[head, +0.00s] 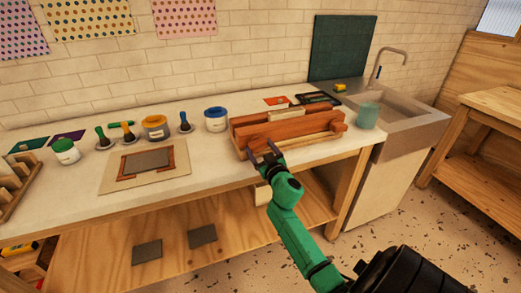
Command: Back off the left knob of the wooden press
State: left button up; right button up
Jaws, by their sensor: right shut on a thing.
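The wooden press (287,122) lies on the worktop right of the middle, a reddish-brown block of long boards. Its right knob (337,127) shows clear on the front. Its left knob (256,143) is at the front left end, partly behind my gripper. My right gripper (262,153) is at the left knob, its fingers shut on it, with the green arm coming up from below. How far the fingers reach around the knob is too small to tell. My left gripper is not in view.
A greenish cup (368,115) stands right of the press, beside the sink (402,113). A blue-lidded tub (215,120) stands close left. The worktop in front of the blue-lidded tub is clear.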

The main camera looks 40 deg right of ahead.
jog(key=n, duration=0.4)
jog(key=shift+n+b, duration=0.3)
jog(key=shift+b, duration=0.05)
jog(key=n, duration=0.4)
jog(key=shift+n+b, duration=0.3)
jog(key=shift+b, duration=0.05)
jog(key=n, duration=0.4)
jog(key=shift+s+r+n+b, duration=0.1)
jog(key=shift+r+n+b, duration=0.05)
jog(key=shift+n+b, duration=0.15)
jog(key=n, duration=0.4)
jog(key=shift+r, duration=0.1)
jog(key=n, duration=0.4)
jog(key=shift+r, duration=0.1)
jog(key=n, duration=0.2)
jog(key=shift+n, duration=0.4)
jog(key=n, duration=0.3)
jog(key=shift+d+r+p, duration=0.1)
jog(key=shift+p, duration=0.25)
jog(key=shift+n+p, duration=0.35)
jog(key=shift+n, duration=1.55)
